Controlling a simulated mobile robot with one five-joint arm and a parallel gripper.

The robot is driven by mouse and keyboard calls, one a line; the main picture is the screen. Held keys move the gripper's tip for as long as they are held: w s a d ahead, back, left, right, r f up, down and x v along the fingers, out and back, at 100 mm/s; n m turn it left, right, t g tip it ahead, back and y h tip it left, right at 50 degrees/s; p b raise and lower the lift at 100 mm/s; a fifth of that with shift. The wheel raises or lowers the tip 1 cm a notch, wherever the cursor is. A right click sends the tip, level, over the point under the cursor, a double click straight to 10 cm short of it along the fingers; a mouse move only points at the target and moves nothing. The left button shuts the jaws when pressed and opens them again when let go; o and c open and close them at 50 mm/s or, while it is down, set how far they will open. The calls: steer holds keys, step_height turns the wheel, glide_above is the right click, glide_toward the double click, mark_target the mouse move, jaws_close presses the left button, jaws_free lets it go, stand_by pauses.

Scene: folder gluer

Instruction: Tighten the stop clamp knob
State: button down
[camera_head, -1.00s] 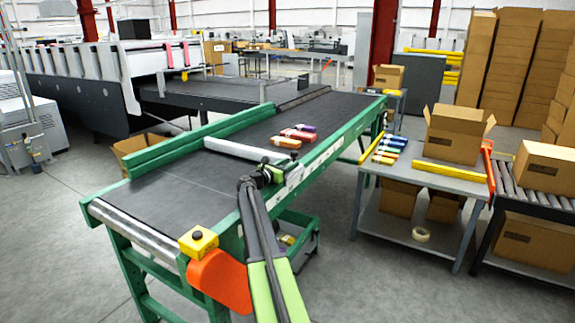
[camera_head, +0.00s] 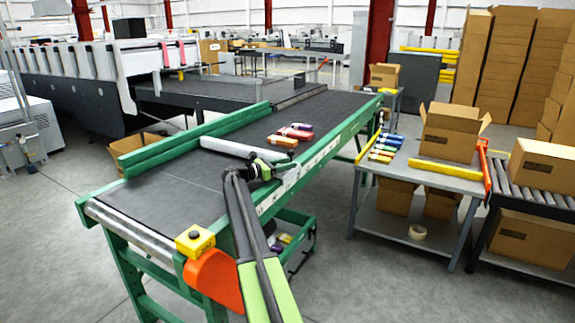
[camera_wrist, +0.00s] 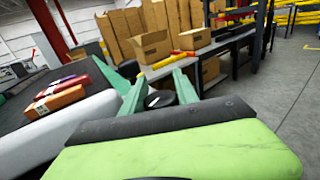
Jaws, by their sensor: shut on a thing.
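The white stop bar (camera_head: 225,147) lies across the dark belt. Its clamp is at the near green rail. My gripper (camera_head: 262,169) is at that end of the bar, low over the rail, and hides most of the clamp. The wrist view shows my lime-green gripper body (camera_wrist: 190,150) across the bottom. A round black knob (camera_wrist: 158,99) shows just beyond its dark edge, partly hidden. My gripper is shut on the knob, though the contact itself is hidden. The white bar (camera_wrist: 70,135) also shows at left in the wrist view.
Orange, red and purple pieces (camera_head: 285,139) lie on the belt beyond the bar. A yellow button box (camera_head: 195,241) sits at the near belt corner. At right stands a grey table (camera_head: 440,183) with an open carton (camera_head: 450,135). Floor is clear between them.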

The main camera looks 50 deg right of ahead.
steer(key=c, duration=1)
jaws_free()
steer(key=v, duration=0.7)
steer(key=shift+a, duration=0.3)
steer(key=shift+w+a+f, duration=0.1)
steer(key=shift+w, duration=0.05)
